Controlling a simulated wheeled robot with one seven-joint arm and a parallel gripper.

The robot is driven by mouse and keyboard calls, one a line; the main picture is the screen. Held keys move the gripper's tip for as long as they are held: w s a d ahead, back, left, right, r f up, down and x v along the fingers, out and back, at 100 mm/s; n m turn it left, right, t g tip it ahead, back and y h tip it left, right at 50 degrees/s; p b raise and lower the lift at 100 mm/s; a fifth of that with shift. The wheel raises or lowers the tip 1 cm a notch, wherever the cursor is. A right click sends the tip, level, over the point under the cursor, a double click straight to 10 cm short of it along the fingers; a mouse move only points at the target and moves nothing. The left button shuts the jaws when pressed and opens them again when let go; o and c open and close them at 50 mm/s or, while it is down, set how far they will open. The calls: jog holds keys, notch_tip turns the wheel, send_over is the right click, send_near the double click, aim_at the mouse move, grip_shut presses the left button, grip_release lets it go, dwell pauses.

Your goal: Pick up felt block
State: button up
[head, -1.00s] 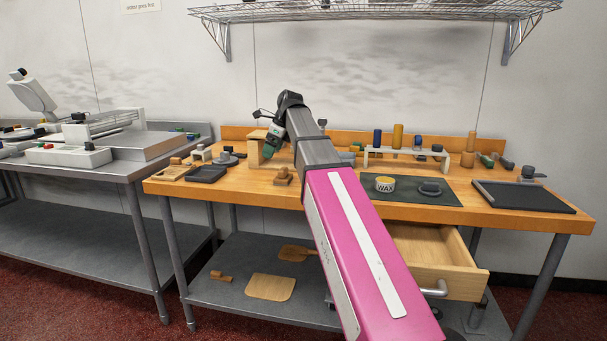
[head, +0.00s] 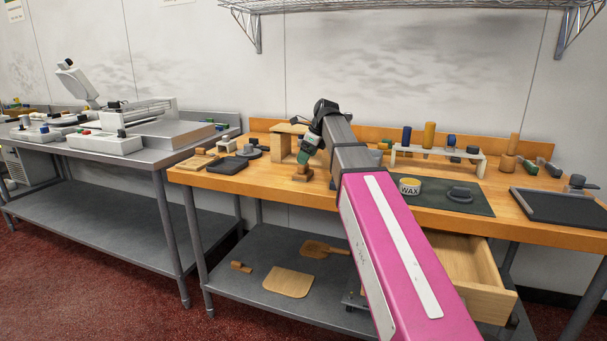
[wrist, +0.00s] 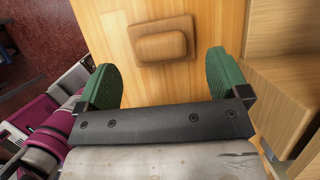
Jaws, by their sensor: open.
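A small tan block with rounded edges (wrist: 160,47), the likely felt block, sits on a slightly larger flat brown base on the wooden bench. Its material looks like wood grain; I cannot confirm felt. In the head view the block (head: 303,172) is near the bench's front edge, just below my gripper (head: 306,154). In the wrist view my gripper (wrist: 160,64) is open and empty, with one green finger on each side of the picture. The block lies ahead between the fingers' lines, apart from both.
A wooden stand (head: 283,145) rises close behind the block, and its wood shows at the right of the wrist view (wrist: 285,95). A dark tray (head: 228,166) lies to the left. A wax tub (head: 410,189) on a dark mat and an open drawer (head: 490,300) are to the right.

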jog(key=shift+x, duration=2.35)
jog(key=c, duration=1)
jog(key=shift+r, duration=0.1)
jog(key=shift+r, duration=0.55)
notch_tip(320, 180, up, 3)
jog(key=shift+f, duration=0.15)
jog(key=s+a+r, duration=0.4)
jog(key=s+a, duration=0.1)
jog(key=s+a+r, duration=0.3)
jog(key=shift+s, duration=0.15)
